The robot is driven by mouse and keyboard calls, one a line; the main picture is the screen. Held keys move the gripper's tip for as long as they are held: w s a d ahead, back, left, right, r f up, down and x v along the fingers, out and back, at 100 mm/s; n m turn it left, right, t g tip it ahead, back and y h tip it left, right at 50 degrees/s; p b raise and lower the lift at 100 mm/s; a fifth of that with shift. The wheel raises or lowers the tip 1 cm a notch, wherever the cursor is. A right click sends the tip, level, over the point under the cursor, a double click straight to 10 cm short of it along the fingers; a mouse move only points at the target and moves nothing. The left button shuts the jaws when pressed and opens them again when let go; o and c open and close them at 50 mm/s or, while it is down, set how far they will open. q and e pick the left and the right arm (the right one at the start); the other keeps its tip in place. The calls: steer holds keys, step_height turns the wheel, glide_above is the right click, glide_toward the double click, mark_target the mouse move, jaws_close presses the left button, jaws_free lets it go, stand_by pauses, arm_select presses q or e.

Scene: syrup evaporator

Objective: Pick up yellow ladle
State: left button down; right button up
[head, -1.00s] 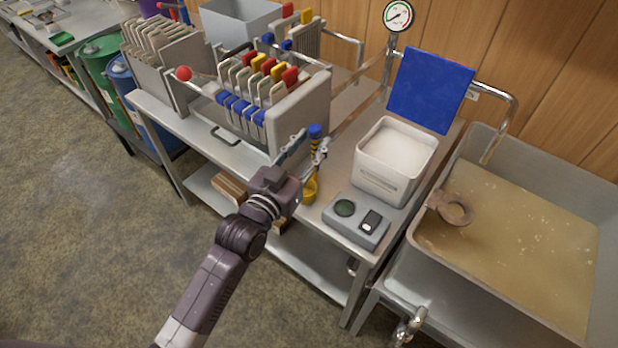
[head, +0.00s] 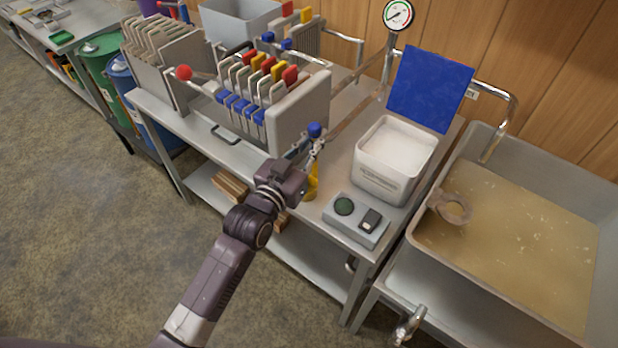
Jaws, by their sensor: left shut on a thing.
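The yellow ladle (head: 312,180) is upright at the front edge of the metal table, just right of the filter press. Its blue handle end (head: 315,130) shows above my gripper, and its yellow lower part shows below; the middle is largely hidden by the gripper. My left gripper (head: 310,152) is shut on the yellow ladle near its upper part. I cannot tell whether the ladle still touches the table. My right gripper is not in view.
The filter press (head: 298,118) stands close on the left. A white tub (head: 393,160) and a grey scale-like box (head: 354,221) stand on the table (head: 335,165) to the right. A syrup-filled pan (head: 520,250) is further right. Open floor (head: 90,230) lies at left.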

arm_select(q)
steer(key=shift+r, duration=0.15)
steer(key=shift+r, duration=0.5)
step_height(320, 180, up, 19)
steer(key=shift+p, duration=0.45)
steer(key=shift+f, duration=0.1)
stand_by(0.5)
